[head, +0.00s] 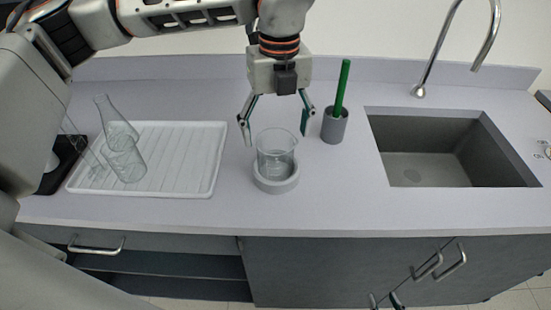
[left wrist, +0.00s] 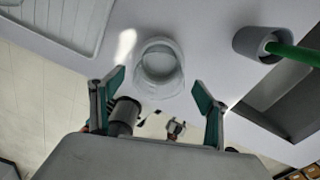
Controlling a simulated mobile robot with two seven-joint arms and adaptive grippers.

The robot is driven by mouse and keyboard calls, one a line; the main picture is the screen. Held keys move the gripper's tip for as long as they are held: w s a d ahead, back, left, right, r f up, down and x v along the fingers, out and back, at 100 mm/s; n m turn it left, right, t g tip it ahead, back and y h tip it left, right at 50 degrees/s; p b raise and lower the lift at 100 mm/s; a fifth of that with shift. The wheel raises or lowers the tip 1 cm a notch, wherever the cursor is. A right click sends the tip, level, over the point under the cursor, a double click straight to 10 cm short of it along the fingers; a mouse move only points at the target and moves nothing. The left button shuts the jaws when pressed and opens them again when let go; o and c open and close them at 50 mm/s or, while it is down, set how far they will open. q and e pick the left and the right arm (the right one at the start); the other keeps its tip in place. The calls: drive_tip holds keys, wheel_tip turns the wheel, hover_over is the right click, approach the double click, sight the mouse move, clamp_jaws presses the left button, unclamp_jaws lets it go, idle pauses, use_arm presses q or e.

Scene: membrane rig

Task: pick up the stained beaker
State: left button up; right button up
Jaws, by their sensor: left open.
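A clear glass beaker (head: 276,150) stands upright in a round grey-white ring holder (head: 276,182) on the counter. No stain is plain on it at this size. In the left wrist view the beaker (left wrist: 159,62) is just beyond the fingertips, roughly centred between them. My left gripper (head: 275,134) is open and empty, pointing down above and just behind the beaker, its fingers spread to either side. My right gripper (head: 385,299) shows only as two separated fingertips at the bottom edge, in front of the cabinet; the rest is cut off.
A green-handled brush stands in a grey cup (head: 334,127) close to the right of my left gripper. A white drying rack (head: 205,150) with glassware (head: 122,145) is at left. A sink (head: 450,150) with a tap (head: 418,91) is at right. The counter in front is clear.

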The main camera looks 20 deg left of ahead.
sight(275, 142)
use_arm(q)
drive_tip(key=shift+s+a+f, duration=0.1)
drive_tip(key=shift+s+f, duration=0.05)
drive_tip(key=shift+f, duration=1.6)
drive_tip(key=c, duration=1.6)
drive_tip(key=shift+r, duration=0.1)
